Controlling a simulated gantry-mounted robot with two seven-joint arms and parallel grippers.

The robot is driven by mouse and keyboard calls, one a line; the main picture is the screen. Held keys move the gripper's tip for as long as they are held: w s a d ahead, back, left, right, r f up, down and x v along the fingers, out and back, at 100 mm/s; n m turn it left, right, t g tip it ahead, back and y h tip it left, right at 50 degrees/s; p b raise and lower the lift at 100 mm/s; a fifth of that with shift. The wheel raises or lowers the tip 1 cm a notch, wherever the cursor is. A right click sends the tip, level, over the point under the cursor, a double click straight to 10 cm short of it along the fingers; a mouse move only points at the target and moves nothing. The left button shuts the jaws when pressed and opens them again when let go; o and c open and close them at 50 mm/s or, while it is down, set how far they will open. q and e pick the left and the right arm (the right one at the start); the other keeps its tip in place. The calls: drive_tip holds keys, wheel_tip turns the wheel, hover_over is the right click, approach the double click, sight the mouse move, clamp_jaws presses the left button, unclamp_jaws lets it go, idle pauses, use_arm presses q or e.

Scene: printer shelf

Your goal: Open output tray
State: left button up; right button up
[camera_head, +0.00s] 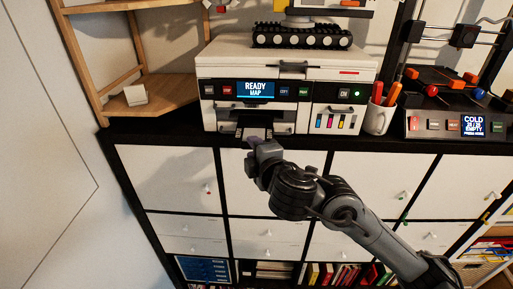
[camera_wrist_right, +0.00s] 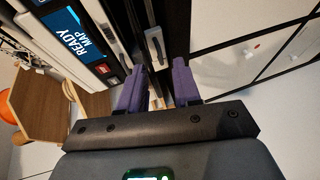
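The white and black printer (camera_head: 285,72) stands on the shelf top, its screen reading "READY MAP"; the screen side also shows in the right wrist view (camera_wrist_right: 80,35). The dark output tray (camera_head: 256,120) is at the printer's lower front, left of centre. How far out it sits is hard to tell. My right gripper (camera_head: 255,138) is just in front of it, partly hiding its lower part. In the right wrist view its two purple fingers (camera_wrist_right: 159,85) are apart, with a grey handle (camera_wrist_right: 155,48) showing beyond the gap between them. My left gripper is out of view.
A mug with orange pens (camera_head: 380,118) stands right of the printer, beside a black machine reading "COLD" (camera_head: 460,122). A wooden corner shelf (camera_head: 165,92) is at left. White cabinet doors (camera_head: 175,180) lie below, with free room in front.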

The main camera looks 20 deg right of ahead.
drive_tip(key=shift+r, duration=0.15)
drive_tip(key=p+v, duration=0.3)
drive_tip(key=v, duration=0.7)
drive_tip(key=shift+s, duration=0.35)
